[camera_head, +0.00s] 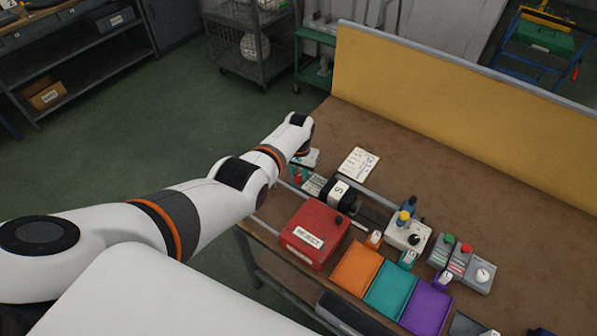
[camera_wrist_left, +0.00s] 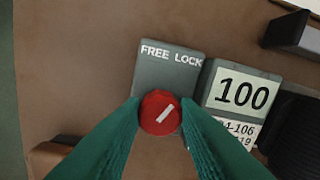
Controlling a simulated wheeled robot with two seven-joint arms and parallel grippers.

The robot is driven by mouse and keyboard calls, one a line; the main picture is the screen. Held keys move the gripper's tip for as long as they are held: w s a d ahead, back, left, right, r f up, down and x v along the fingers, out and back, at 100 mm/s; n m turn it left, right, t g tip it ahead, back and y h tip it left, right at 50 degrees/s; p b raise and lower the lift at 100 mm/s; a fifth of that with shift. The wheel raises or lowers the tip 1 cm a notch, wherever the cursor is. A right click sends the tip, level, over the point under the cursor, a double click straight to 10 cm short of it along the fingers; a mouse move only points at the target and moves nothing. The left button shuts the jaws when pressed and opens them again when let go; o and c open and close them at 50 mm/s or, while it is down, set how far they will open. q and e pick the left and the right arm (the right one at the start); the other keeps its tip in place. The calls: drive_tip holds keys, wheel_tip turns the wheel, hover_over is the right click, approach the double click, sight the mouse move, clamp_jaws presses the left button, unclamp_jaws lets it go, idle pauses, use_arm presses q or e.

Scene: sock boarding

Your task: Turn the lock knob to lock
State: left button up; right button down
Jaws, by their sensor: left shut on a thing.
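The red lock knob (camera_wrist_left: 160,112) sits at the lower part of a grey plate (camera_wrist_left: 168,72) lettered FREE on the left and LOCK on the right. Its white mark is tilted, its upper end leaning right, toward the LOCK side. The green fingers of my left gripper (camera_wrist_left: 161,104) are shut on the knob, one on each side. In the head view my left gripper (camera_head: 299,173) is at the table's near left edge, small and partly hidden by its wrist. My right gripper is not in view.
A sign reading 100 (camera_wrist_left: 243,92) stands beside the plate. In the head view, a red REJECT box (camera_head: 314,235), orange (camera_head: 356,268), teal (camera_head: 391,289) and purple (camera_head: 426,307) trays and a button box (camera_head: 482,274) line the table. A yellow panel (camera_head: 450,115) closes the back.

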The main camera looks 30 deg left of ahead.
use_arm(q)
drive_tip(key=shift+m, duration=1.9)
drive_tip(key=o, duration=0.9)
drive_tip(key=shift+o, duration=0.3)
drive_tip(key=shift+d+f, duration=0.1)
drive_tip(key=shift+d, duration=0.05)
